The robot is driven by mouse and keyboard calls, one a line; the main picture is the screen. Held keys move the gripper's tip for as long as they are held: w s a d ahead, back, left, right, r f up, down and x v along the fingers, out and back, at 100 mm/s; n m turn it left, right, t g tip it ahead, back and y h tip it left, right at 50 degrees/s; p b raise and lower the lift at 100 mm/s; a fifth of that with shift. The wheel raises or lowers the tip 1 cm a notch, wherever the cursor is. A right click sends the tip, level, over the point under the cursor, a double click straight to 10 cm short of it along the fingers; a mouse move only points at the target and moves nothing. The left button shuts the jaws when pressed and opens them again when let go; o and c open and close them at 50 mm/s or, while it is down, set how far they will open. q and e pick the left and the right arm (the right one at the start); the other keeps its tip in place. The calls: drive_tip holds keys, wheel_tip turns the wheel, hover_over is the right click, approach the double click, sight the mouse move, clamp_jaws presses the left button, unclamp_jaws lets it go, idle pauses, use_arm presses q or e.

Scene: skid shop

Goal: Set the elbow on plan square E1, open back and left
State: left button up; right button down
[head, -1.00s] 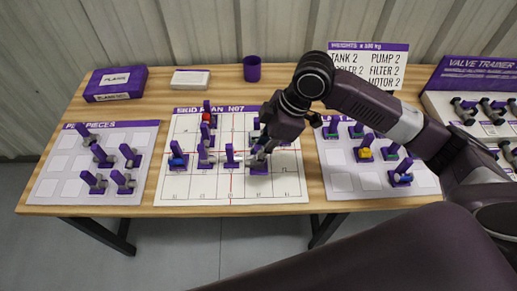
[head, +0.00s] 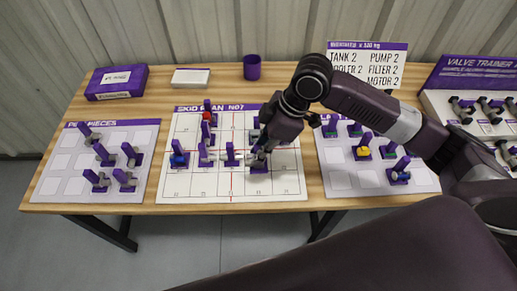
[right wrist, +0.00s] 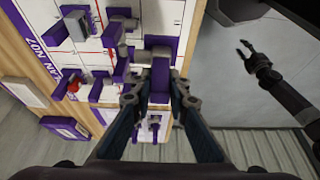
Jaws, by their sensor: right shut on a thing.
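My right gripper (head: 264,146) reaches down over the right half of the skid plan (head: 285,185). It is shut on a grey elbow with a purple base (head: 258,168), at or just above the board; I cannot tell whether it touches. The gripper hides part of the elbow. In the right wrist view the jaws (right wrist: 160,97) close on a purple part, with grey pipe to its left. The square labels are too small to read surely. My left gripper (right wrist: 253,50) hangs open and empty over the floor in the right wrist view; the head view does not show it.
Several pieces stand on the plan, including a red one (head: 208,117), a blue one (head: 178,160) and a purple-based grey one (head: 231,158) just left of the elbow. A pieces board (head: 60,185) lies left, another board (head: 345,180) right. The plan's front right is clear.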

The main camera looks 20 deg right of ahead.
sight(263, 168)
drive_tip(key=shift+f+b, duration=1)
drive_tip(key=shift+f, duration=1.65)
drive_tip(key=shift+f, duration=0.2)
drive_tip(key=shift+f+b, duration=0.35)
drive_tip(key=shift+f, duration=1.3)
drive_tip(key=shift+p, duration=0.55)
